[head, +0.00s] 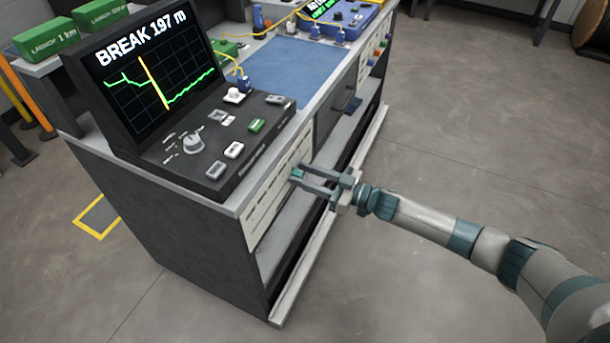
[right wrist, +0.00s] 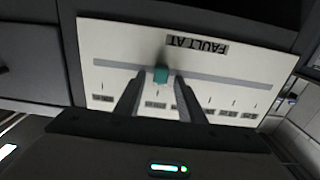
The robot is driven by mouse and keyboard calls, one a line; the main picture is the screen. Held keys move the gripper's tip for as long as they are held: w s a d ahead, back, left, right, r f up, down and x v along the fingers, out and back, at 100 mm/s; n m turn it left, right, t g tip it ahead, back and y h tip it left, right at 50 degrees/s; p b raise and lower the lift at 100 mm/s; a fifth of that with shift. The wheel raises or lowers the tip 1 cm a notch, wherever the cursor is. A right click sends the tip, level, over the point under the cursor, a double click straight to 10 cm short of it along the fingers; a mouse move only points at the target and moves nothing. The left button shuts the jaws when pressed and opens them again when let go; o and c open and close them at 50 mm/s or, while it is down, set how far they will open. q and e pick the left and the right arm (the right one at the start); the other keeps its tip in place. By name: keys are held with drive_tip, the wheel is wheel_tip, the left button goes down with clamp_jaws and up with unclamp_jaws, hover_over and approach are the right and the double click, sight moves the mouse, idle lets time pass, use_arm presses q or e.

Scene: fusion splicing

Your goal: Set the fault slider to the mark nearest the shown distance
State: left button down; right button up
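The black tester's screen (head: 150,70) reads "BREAK 197 m"; I cannot tell if there is a decimal point. The white fault slider panel (head: 262,207) is on the bench front below it. In the right wrist view the panel (right wrist: 110,48) shows upside down, with "FAULT AT", a grey slot (right wrist: 225,80) and several marks with labels too small to read. The teal slider knob (right wrist: 161,74) stands in the slot, left of the middle in that view. My right gripper (head: 299,174) is open, its fingertips (right wrist: 160,78) on either side of the knob with small gaps. My left gripper is out of view.
The bench top holds a blue mat (head: 285,65), a blue device (head: 335,15) and yellow fibre. Green launch boxes (head: 45,37) stand behind the tester. An open lower shelf (head: 290,235) lies under the panel.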

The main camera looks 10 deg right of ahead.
drive_tip(key=shift+d, duration=0.1)
